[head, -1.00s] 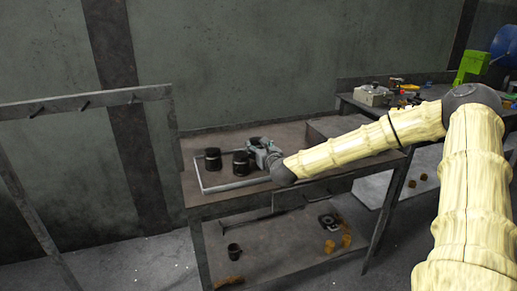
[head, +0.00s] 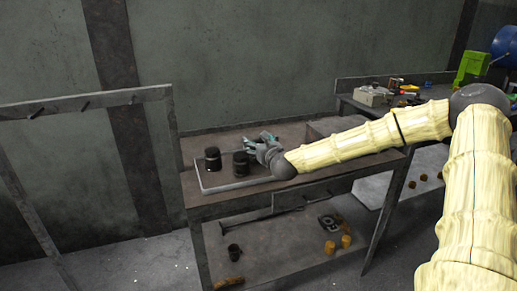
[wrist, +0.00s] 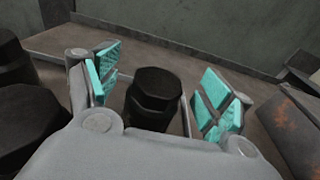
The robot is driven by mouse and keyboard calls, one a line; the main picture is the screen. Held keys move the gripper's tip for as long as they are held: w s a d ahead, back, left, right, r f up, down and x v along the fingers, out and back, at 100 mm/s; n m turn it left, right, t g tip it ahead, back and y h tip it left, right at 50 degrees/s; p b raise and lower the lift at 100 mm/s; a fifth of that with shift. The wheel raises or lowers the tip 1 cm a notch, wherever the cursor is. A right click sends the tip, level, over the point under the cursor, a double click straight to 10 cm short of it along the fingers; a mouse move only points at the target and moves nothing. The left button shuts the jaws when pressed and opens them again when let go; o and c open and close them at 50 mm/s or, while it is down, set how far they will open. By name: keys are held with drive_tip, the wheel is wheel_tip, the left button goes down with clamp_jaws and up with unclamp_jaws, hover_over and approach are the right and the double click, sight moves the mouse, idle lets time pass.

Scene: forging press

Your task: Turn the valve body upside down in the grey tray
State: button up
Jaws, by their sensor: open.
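The grey tray (head: 203,182) lies on the bench top, its far right part hidden by my gripper and wrist. Two dark, stepped cylindrical parts stand upright in it, one at the left (head: 212,160) and one nearer my gripper (head: 240,166). In the wrist view, a dark part with a hexagonal top (wrist: 155,95) stands between my fingers, apart from both pads. My gripper (head: 262,142) is open, with teal pads, and points level across the tray; it fills the wrist view too (wrist: 161,92). The dark parts look alike, so I cannot tell which is the valve body.
Two dark parts also show at the left of the wrist view (wrist: 25,115), close to my left finger. A grey rack (head: 85,103) stands left of the bench. A second table (head: 430,105) with clutter is at the right. The bench's lower shelf (head: 285,245) holds small items.

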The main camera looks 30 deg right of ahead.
wheel_tip(320, 180, up, 8)
drive_tip(key=shift+f, duration=0.1)
idle(0.4)
